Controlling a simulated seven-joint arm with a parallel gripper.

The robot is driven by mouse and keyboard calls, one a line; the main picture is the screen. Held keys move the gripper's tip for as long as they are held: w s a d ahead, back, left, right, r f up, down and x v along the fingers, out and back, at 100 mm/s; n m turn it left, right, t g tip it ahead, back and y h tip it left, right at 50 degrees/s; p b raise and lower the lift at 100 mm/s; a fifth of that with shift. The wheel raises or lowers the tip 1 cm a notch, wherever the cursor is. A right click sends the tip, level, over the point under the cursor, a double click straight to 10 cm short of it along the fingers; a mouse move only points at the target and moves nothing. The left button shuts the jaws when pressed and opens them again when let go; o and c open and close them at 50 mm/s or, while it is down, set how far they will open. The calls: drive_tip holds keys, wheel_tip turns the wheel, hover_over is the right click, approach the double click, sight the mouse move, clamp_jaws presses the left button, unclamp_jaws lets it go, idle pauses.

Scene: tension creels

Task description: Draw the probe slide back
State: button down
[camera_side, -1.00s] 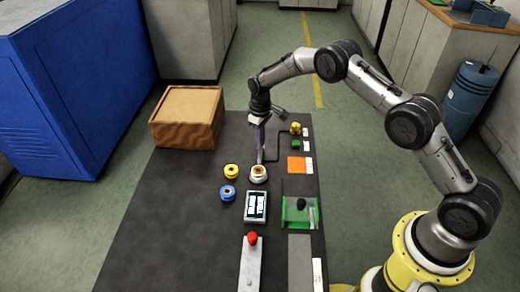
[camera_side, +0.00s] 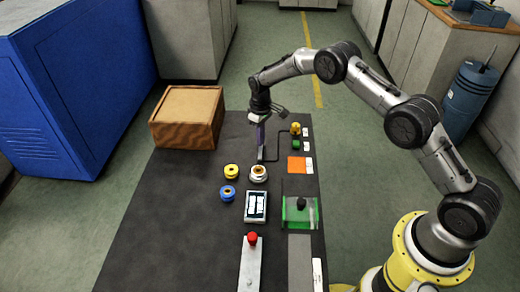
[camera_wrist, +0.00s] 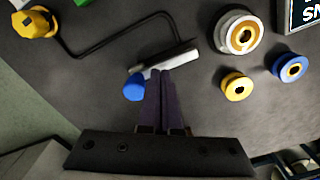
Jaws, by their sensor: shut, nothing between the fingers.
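A pale metal bar (camera_wrist: 172,59) with a blue knob (camera_wrist: 134,88) lies near the far end of the table in the wrist view; it looks like the probe slide, though no label shows. One end of the bar lies close to the white spool holder with a yellow ring (camera_wrist: 238,35), which also shows in the side view (camera_side: 258,173). My gripper (camera_wrist: 160,74) is shut and empty. Its dark purple fingertips are at the bar, right beside the blue knob; I cannot tell whether they touch. In the side view my gripper (camera_side: 261,146) points down and mostly hides the knob.
A bent black rod (camera_wrist: 115,45) runs from a yellow knob (camera_wrist: 35,22) to the bar. Yellow (camera_side: 231,171) and blue (camera_side: 228,193) spools, a small display (camera_side: 256,206), a green fixture (camera_side: 299,220) and a red-knobbed lever (camera_side: 251,262) stand nearby. A wooden box (camera_side: 187,119) is at the back left.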

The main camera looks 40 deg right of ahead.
sight(260, 149)
drive_tip(key=shift+s+a+r, duration=0.1)
drive_tip(key=shift+s+a, duration=0.15)
wheel_tip(260, 149, up, 7)
idle(0.8)
